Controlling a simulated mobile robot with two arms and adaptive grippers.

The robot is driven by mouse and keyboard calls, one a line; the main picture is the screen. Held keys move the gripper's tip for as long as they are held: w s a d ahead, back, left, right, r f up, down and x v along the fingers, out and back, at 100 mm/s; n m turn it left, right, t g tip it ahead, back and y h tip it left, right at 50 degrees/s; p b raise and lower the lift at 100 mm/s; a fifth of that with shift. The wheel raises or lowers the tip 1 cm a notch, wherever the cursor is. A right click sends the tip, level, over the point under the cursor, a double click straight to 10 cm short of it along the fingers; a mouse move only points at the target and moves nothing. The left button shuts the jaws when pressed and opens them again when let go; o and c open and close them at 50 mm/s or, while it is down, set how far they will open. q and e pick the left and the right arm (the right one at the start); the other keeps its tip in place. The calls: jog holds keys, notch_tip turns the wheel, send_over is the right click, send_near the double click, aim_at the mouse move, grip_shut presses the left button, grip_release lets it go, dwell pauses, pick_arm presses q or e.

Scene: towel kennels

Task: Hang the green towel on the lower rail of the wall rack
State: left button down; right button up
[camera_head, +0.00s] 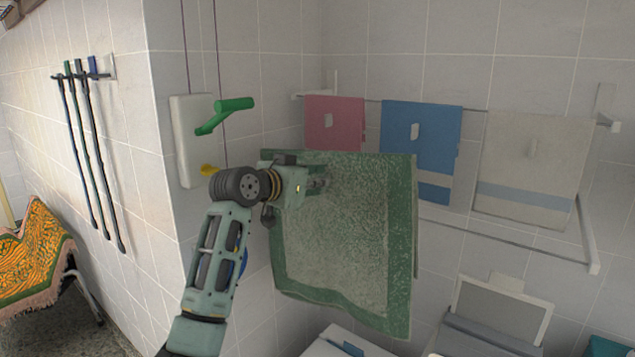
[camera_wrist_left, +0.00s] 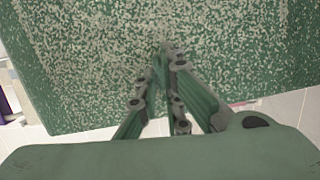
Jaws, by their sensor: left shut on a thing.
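The green towel (camera_head: 345,225), with a darker green border and a speckled pale middle, hangs from my left gripper (camera_head: 318,184) in front of the wall rack. The left gripper is shut on the towel, and its fingers meet the cloth in the left wrist view (camera_wrist_left: 165,75), where the towel (camera_wrist_left: 90,60) fills most of the picture. The lower rail (camera_head: 500,243) of the rack runs along the wall to the right of the towel; its left part is hidden behind the towel. The towel is in front of the rail, and I cannot tell whether they touch. My right gripper is not in view.
A pink towel (camera_head: 335,124), a blue towel (camera_head: 421,140) and a beige towel (camera_head: 532,165) hang on the upper rail (camera_head: 473,109). A white wall box (camera_head: 191,140) with a green lever (camera_head: 226,114) is near my left arm. Pale bins (camera_head: 500,310) stand below.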

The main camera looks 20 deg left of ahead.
pick_arm(q)
jog(key=shift+r+m, duration=0.1)
jog(key=shift+m, duration=0.4)
jog(key=shift+w+d+r+p, duration=0.1)
jog(key=shift+w+d+p, duration=0.05)
jog(key=shift+w+p, duration=0.3)
jog(key=shift+w+d+p, duration=0.35)
jog(key=shift+w+p, duration=0.05)
jog(key=shift+w, duration=0.25)
jog(key=shift+p, duration=0.3)
